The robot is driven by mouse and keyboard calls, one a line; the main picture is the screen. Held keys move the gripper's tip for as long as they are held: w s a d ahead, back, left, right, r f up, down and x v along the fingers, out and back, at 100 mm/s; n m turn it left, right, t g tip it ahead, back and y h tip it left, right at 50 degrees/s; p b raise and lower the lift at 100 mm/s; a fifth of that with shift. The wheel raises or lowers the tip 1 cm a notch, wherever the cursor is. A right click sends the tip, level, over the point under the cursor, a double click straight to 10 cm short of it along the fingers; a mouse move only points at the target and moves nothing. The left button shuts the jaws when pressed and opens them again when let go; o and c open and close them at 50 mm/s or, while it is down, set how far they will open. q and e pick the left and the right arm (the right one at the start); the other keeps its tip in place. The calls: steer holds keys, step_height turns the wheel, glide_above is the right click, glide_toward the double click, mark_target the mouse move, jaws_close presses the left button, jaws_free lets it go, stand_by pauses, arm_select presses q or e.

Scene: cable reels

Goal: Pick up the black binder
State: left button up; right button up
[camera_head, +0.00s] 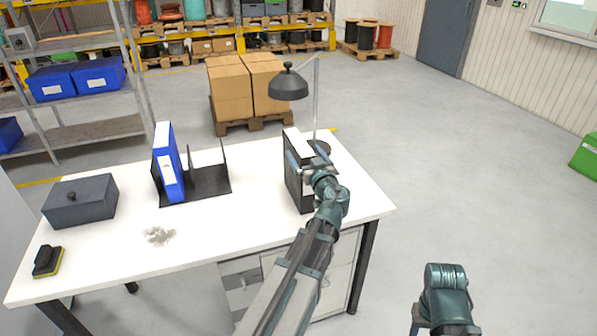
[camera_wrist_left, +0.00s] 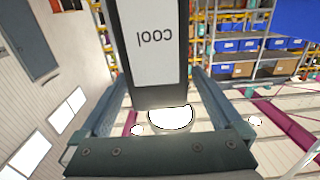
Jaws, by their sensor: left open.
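The black binder (camera_head: 299,190) stands upright on the white table near its right end. It has a white label (camera_wrist_left: 157,42) with upside-down lettering in the left wrist view. My left gripper (camera_head: 309,163) is open at the binder's upper part. In the left wrist view its two fingers (camera_wrist_left: 157,88) lie on either side of the binder, with a visible gap at each side low down. My left gripper and wrist hide part of the binder in the head view. Part of my right arm shows at the bottom right, but its jaws do not show.
A black lamp (camera_head: 289,86) stands just behind the binder. A blue binder (camera_head: 168,163) leans in a black rack (camera_head: 212,183) to the left. A grey box (camera_head: 80,201) and a brush (camera_head: 47,261) lie farther left. The table (camera_head: 240,225) is clear between rack and binder.

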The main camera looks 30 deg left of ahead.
mark_target(300, 144)
arm_select(q)
steer(key=x, duration=0.4)
steer(key=shift+w+a, duration=0.2)
steer(key=shift+w, duration=0.1)
steer(key=shift+s, duration=0.1)
jaws_close()
